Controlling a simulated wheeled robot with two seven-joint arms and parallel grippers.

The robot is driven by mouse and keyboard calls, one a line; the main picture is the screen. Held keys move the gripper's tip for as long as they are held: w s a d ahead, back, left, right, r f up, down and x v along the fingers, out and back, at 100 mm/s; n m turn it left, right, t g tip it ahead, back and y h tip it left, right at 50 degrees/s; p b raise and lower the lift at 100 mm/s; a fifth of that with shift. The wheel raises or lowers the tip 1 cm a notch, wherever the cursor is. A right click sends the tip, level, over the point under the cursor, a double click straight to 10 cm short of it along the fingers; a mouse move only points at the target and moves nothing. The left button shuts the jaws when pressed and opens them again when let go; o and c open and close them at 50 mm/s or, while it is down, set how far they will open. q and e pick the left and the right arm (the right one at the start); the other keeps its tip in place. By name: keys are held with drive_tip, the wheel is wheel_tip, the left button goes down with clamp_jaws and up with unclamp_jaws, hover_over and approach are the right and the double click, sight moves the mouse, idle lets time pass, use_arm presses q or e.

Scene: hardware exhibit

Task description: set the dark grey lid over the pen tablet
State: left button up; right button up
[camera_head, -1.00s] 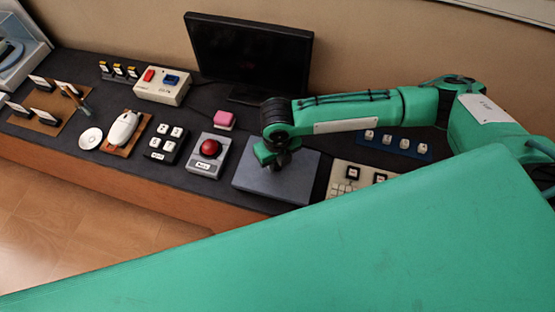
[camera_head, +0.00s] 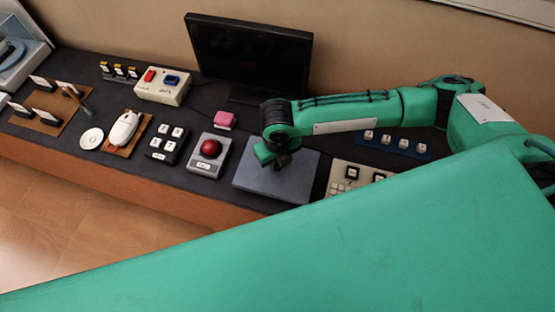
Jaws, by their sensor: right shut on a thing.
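The dark grey lid (camera_head: 262,186) is a flat grey slab at the front middle of the dark counter. My right gripper (camera_head: 278,163) points down over its back middle part and is shut on it; the fingertips are partly hidden by the green wrist. The lid looks level and lies low at the counter; I cannot tell whether it touches the surface. The pen tablet does not show; anything under the lid is hidden. My left gripper is not in view.
A red push-button box (camera_head: 208,154) stands close left of the lid, with a pink block (camera_head: 224,119) behind it. A keyboard (camera_head: 349,178) is close on the right. A black monitor (camera_head: 248,55) stands behind. The counter's front edge (camera_head: 215,202) is near.

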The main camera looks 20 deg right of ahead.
drive_tip(key=shift+f+b, duration=0.35)
drive_tip(key=shift+f, duration=0.6)
idle(0.5)
drive_tip(key=o, duration=1.6)
drive_tip(key=shift+r, duration=0.1)
drive_tip(key=shift+r+p, duration=3.5)
drive_tip(key=shift+p, duration=0.15)
drive_tip(key=shift+s+f, duration=0.1)
